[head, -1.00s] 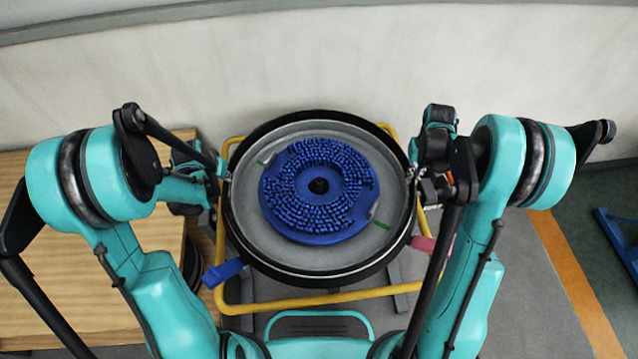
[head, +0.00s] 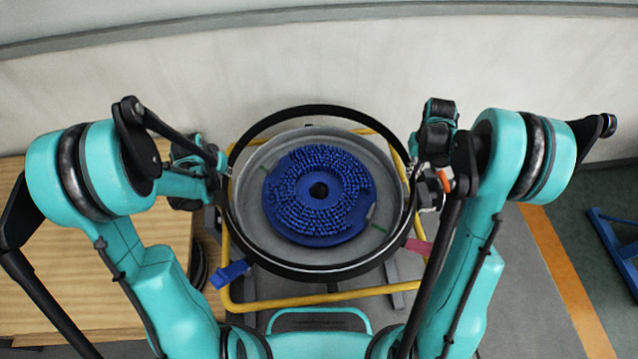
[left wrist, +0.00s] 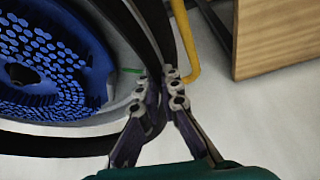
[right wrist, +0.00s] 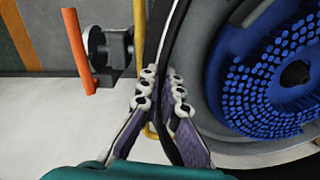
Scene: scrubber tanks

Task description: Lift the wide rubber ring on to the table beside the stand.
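The wide rubber ring (head: 300,272) is a black hoop with a thin pale inner line. It hangs roughly level a little above the grey round pan (head: 252,205), around the blue bristled disc (head: 340,220) as seen from above. My left gripper (head: 222,170) is shut on its left rim; the left wrist view shows the band between the fingers (left wrist: 161,92). My right gripper (head: 414,172) is shut on its right rim, with the band between the fingers (right wrist: 161,92). The yellow-framed stand (head: 330,298) is below. The wooden table (head: 100,290) lies to the left.
A blue tab (head: 229,274) and a pink tab (head: 418,246) stick out at the pan's sides. An orange bar (right wrist: 78,50) shows beside the stand. A pale wall (head: 320,60) runs behind. The visible tabletop is clear. A blue frame (head: 615,240) stands far right.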

